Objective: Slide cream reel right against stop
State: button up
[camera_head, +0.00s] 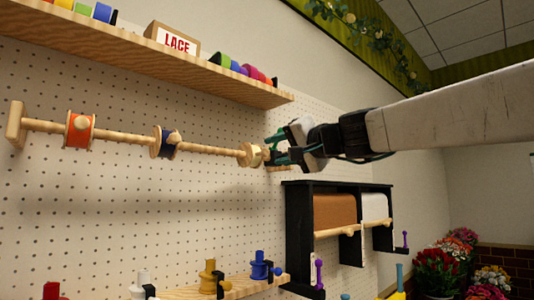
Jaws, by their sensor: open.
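The cream reel (251,155) sits on a horizontal wooden rod (207,149) on the pegboard wall, near the rod's right end. An orange reel (79,130) and a navy blue reel (163,142) sit on the same rod further left. My gripper (275,150) comes in from the right and is open. Its teal-edged fingers are just right of the cream reel, by the rod's end. Whether they touch the reel cannot be told. The stop at the rod's right end is largely hidden behind the fingers.
A wooden shelf (150,50) with ribbon rolls and a LACE box (172,39) runs above the rod. A black rack (299,230) with brown and white rolls hangs below my gripper. Small spools stand along the bottom.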

aim_at(268, 152)
jog(key=shift+x, duration=2.25)
